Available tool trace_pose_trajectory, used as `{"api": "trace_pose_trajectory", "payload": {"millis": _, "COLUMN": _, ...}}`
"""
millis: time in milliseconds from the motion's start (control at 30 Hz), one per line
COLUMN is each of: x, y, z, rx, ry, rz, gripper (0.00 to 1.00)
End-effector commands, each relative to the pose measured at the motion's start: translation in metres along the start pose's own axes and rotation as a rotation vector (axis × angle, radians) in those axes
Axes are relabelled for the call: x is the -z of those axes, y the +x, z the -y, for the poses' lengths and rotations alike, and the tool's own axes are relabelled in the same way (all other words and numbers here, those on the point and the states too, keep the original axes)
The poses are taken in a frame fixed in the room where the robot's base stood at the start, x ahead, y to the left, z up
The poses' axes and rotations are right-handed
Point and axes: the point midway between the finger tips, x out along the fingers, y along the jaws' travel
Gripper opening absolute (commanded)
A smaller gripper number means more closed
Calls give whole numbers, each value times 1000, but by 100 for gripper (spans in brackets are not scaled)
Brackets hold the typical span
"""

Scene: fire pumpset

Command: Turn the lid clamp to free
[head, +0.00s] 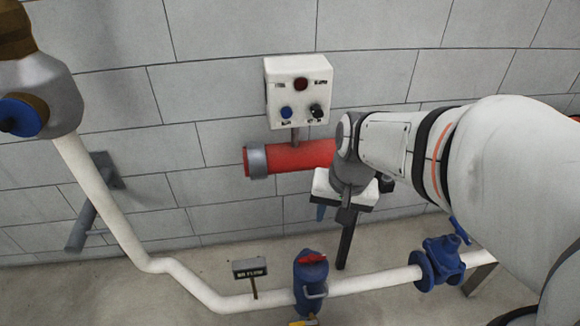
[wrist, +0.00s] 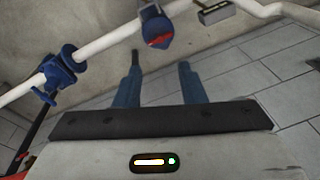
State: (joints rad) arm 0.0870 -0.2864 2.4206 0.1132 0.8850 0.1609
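A blue strainer body (head: 309,284) stands upright in the white pipe at the lower middle of the head view. In the wrist view the blue body (wrist: 155,22) and red piece (wrist: 158,42) are ahead of the fingertips, near the top edge. My gripper (wrist: 160,64) is open and empty, with its two blue fingers apart. In the head view it hangs above and behind the strainer, apart from it, with only one finger clear.
A blue valve (head: 441,262) is on the pipe to the right. A small sign (head: 250,268) stands left of the strainer. A white control box (head: 298,90) and red pipe (head: 295,157) are by the wall behind my arm.

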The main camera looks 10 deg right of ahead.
Motion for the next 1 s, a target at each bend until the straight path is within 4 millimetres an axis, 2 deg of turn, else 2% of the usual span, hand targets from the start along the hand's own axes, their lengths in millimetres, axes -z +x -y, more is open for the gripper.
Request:
{"api": "trace_pose_trajectory", "payload": {"millis": 33, "x": 8, "y": 45, "z": -4, "rx": 15, "ry": 124, "rz": 43, "gripper": 36}}
{"api": "trace_pose_trajectory", "payload": {"millis": 100, "x": 21, "y": 82, "z": -6, "rx": 37, "ry": 314, "rz": 94, "gripper": 36}}
{"api": "trace_pose_trajectory", "payload": {"millis": 300, "x": 57, "y": 182, "z": -15, "rx": 74, "ry": 823, "rz": 237, "gripper": 36}}
{"api": "trace_pose_trajectory", "payload": {"millis": 400, "x": 70, "y": 220, "z": -21, "rx": 79, "ry": 1019, "rz": 292, "gripper": 36}}
{"api": "trace_pose_trajectory", "payload": {"millis": 500, "x": 79, "y": 245, "z": -26, "rx": 80, "ry": 1158, "rz": 331, "gripper": 36}}
{"api": "trace_pose_trajectory", "payload": {"millis": 600, "x": 84, "y": 259, "z": -29, "rx": 79, "ry": 1239, "rz": 353, "gripper": 36}}
{"api": "trace_pose_trajectory", "payload": {"millis": 767, "x": 83, "y": 274, "z": -27, "rx": 77, "ry": 1273, "rz": 365, "gripper": 36}}
{"api": "trace_pose_trajectory", "payload": {"millis": 1000, "x": 74, "y": 310, "z": -17, "rx": 76, "ry": 1271, "rz": 364, "gripper": 36}}
